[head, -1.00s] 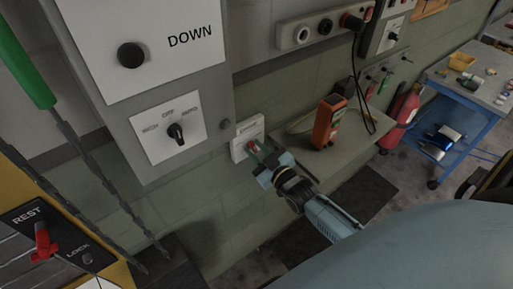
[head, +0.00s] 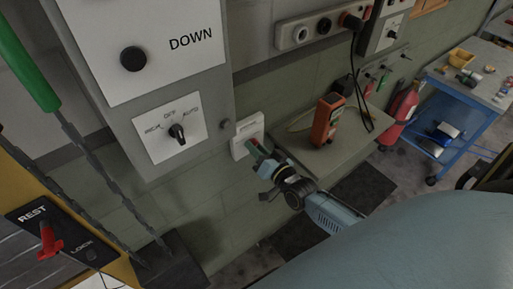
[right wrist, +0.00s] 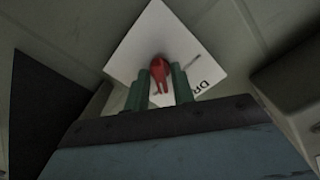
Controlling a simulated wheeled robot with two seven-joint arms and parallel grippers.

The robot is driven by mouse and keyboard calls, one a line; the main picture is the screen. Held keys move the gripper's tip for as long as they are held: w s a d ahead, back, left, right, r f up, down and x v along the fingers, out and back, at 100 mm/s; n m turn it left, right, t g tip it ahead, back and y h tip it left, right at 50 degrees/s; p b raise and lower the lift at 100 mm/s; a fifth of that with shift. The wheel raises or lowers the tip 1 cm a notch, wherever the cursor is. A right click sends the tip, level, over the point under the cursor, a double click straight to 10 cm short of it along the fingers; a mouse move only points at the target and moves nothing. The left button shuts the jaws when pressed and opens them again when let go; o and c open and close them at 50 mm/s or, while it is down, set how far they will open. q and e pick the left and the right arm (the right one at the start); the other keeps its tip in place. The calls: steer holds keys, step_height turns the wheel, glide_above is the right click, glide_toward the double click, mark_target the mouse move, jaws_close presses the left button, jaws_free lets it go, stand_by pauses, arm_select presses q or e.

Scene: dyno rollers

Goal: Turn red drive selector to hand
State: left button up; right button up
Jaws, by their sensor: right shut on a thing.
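The red drive selector (right wrist: 161,72) sits on a small white plate (right wrist: 146,38) with partly visible dark lettering. In the right wrist view its narrow end lies between the two green fingers of my right gripper (right wrist: 163,88), which is shut on it. In the head view the plate (head: 246,130) is on the wall right of the grey control box, and my right gripper (head: 262,155) reaches it from the lower right. The fingers mostly cover the selector there. The plate looks tilted in the wrist view. My left gripper is not in view.
A wall shelf (head: 310,156) carries an orange handheld device (head: 325,120) with a hanging cable (head: 357,90). A red REST/LOCK lever (head: 47,240) is at lower left.

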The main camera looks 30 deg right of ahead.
steer(key=shift+m, duration=1)
steer(key=o, duration=0.7)
steer(key=shift+s, duration=0.1)
steer(key=s, duration=0.8)
steer(key=s+d+b, duration=0.1)
steer(key=s, duration=0.4)
steer(key=shift+s, duration=0.1)
